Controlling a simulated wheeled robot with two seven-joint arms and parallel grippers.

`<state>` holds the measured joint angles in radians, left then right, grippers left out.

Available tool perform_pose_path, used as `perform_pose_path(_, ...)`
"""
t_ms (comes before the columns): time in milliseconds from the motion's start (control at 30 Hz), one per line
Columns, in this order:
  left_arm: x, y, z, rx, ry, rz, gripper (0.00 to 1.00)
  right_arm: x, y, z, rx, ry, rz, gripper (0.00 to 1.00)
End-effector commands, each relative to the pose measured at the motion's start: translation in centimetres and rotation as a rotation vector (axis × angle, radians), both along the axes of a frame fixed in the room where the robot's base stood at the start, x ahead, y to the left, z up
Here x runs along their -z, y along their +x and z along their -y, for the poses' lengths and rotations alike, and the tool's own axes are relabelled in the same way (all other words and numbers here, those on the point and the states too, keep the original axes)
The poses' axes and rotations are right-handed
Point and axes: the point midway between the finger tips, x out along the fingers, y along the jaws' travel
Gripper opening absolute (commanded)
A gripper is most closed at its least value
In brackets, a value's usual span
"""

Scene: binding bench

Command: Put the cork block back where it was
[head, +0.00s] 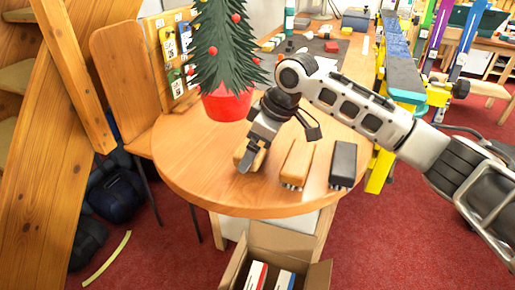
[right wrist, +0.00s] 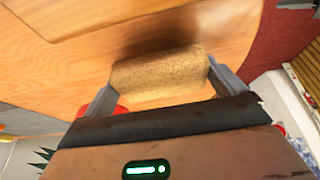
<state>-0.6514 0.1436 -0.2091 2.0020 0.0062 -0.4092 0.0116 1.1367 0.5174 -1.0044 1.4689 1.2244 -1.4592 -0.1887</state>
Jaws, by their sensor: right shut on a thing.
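The cork block (right wrist: 158,76) is a speckled tan piece between the two fingers of my right gripper (right wrist: 163,84) in the right wrist view. The gripper is shut on it. In the head view my right gripper (head: 252,158) points down at the front left of the round wooden table (head: 190,165), and part of the block (head: 240,154) shows by the fingers. The block is at or just above the tabletop; I cannot tell whether it touches. My left gripper is in neither view.
A tan wooden brush (head: 297,163) and a black brush (head: 343,163) lie right of the gripper. A small tree in a red pot (head: 227,103) stands close behind. An open cardboard box (head: 285,240) is below the table's front edge. The tabletop's left front is clear.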

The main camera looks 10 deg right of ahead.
Motion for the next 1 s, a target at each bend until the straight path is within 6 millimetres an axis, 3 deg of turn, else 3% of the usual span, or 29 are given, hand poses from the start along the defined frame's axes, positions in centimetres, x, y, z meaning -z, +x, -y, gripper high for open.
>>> perform_pose_path(133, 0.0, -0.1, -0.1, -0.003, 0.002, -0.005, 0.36, 1.4, 0.0, 0.2, 0.001, -0.001, 0.0, 0.74)
perform_pose_path(500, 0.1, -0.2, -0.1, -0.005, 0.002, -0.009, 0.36, 1.8, 0.0, 0.2, 0.002, 0.0, 0.0, 0.74)
perform_pose_path(533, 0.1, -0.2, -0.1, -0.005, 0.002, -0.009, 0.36, 1.9, 0.1, 0.2, 0.002, 0.0, 0.0, 0.98)
perform_pose_path(567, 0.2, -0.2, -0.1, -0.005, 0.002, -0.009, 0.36, 1.9, 0.1, 0.2, 0.001, 0.001, 0.001, 1.0)
perform_pose_path(833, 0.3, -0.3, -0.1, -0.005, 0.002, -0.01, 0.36, 1.6, 0.1, 0.2, 0.001, -0.001, 0.003, 1.0)
perform_pose_path(1000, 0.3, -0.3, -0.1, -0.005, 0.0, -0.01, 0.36, -0.5, -0.3, 0.9, 0.002, 0.001, 0.004, 1.0)
